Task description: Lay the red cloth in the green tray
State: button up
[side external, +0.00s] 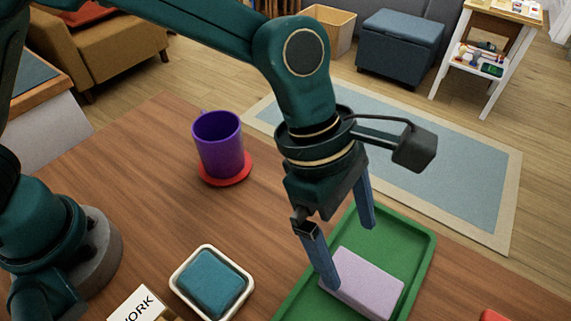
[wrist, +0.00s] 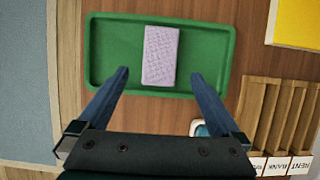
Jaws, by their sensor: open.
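The green tray (side external: 390,238) lies on the wooden table, and it also shows in the wrist view (wrist: 112,50). A pale lilac block (side external: 362,284), textured on top in the wrist view (wrist: 160,55), lies flat in it. I see no thing that is clearly a red cloth. A small red piece (side external: 493,315), cut off by the frame's bottom right edge, cannot be identified. My gripper (side external: 348,254) is open and empty over the tray, its fingers apart on either side of the lilac block in the wrist view. Whether a finger touches the block is unclear.
A purple mug (side external: 218,143) stands on a red round coaster (side external: 240,172). A teal sponge (side external: 211,281) sits in a white dish (side external: 184,296). A labelled wooden rack (wrist: 272,110) and a yellow item (wrist: 297,20) lie right of the tray in the wrist view.

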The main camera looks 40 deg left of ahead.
jog(key=w+a+r+m+t, duration=0.1)
jog(key=a+r+m+t, duration=0.1)
jog(key=a+r+m, duration=0.55)
jog(key=s+a+m+t+y, duration=0.1)
jog(key=a+m, duration=0.4)
jog(key=a, duration=0.5)
jog(key=s+a+m+t+y, duration=0.2)
jog(key=s+a+m, duration=0.3)
jog(key=a, duration=0.6)
jog(key=shift+s+a+t+y, duration=0.15)
jog(key=shift+s+t+y, duration=0.15)
jog(key=shift+s+y, duration=0.45)
jog(key=shift+m, duration=0.25)
